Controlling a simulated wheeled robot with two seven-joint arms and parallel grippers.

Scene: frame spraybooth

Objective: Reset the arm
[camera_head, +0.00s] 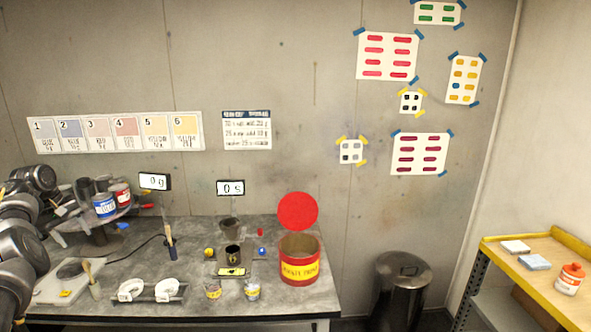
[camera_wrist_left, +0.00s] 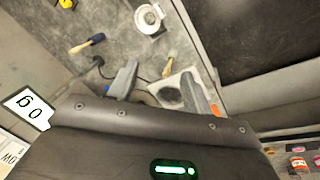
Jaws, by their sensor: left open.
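My left arm (camera_head: 22,245) comes in at the left edge of the head view, over the left end of the grey bench (camera_head: 215,300). In the left wrist view my left gripper (camera_wrist_left: 157,84) shows two grey fingers set apart, with nothing seen between their tips. A pale plate with a dark round pad (camera_wrist_left: 172,94) lies beyond the fingers. The gripper's exact height above the bench is hard to tell. My right gripper is in neither view.
Close to my left arm, a round stand holds blue (camera_head: 105,205) and red (camera_head: 121,195) cans. A white clamp fixture (camera_head: 150,291), dark cup (camera_head: 233,256) and red-and-yellow bucket (camera_head: 299,262) stand on the bench. A bin (camera_head: 401,290) and shelf (camera_head: 520,262) are at right.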

